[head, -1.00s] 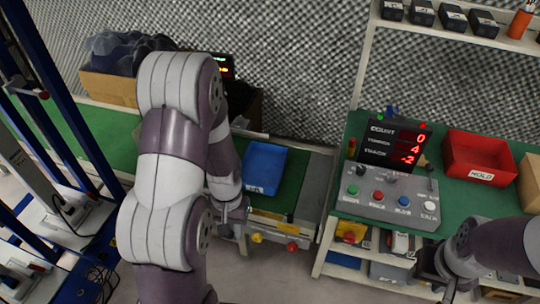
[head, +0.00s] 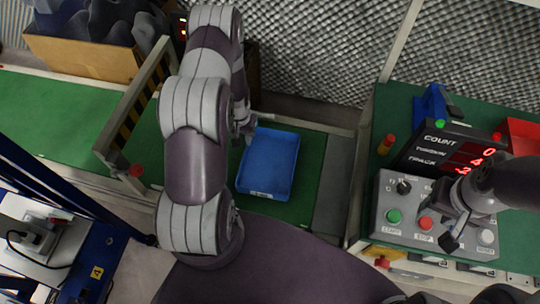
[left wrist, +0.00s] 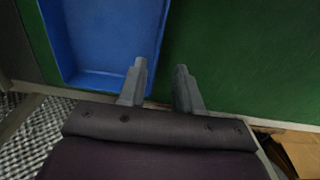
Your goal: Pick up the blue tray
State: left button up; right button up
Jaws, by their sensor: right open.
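The blue tray (head: 268,165) lies flat and looks empty on the green surface of the conveyor, in the middle of the head view. It also fills the upper left of the left wrist view (left wrist: 105,35). My left gripper (head: 245,128) is at the tray's far left corner. In the left wrist view its two fingers (left wrist: 161,85) are apart, with a tray wall running towards the gap between them. One finger overlaps the tray and the other is over green. Contact cannot be told. My right gripper (head: 457,222) is open and empty above the grey control box.
The control box (head: 388,228) with coloured buttons and a count display (head: 450,150) stand on the right table. A red bin (head: 524,135) is beyond. A cardboard box (head: 85,56) stands at the back left. A striped barrier (head: 133,105) crosses the conveyor left of my arm.

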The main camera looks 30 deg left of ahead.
pick_arm(q)
send_over(245, 161)
jog(key=w, duration=0.1)
jog(key=f, duration=0.6)
jog(key=shift+a+b, duration=0.3)
jog(key=shift+b, duration=0.05)
jog(key=f, duration=0.5)
jog(key=shift+s+d+b, duration=0.15)
jog(key=shift+s+b, duration=0.15)
jog(key=shift+f, duration=0.35)
jog(key=shift+r, duration=0.1)
grip_shut()
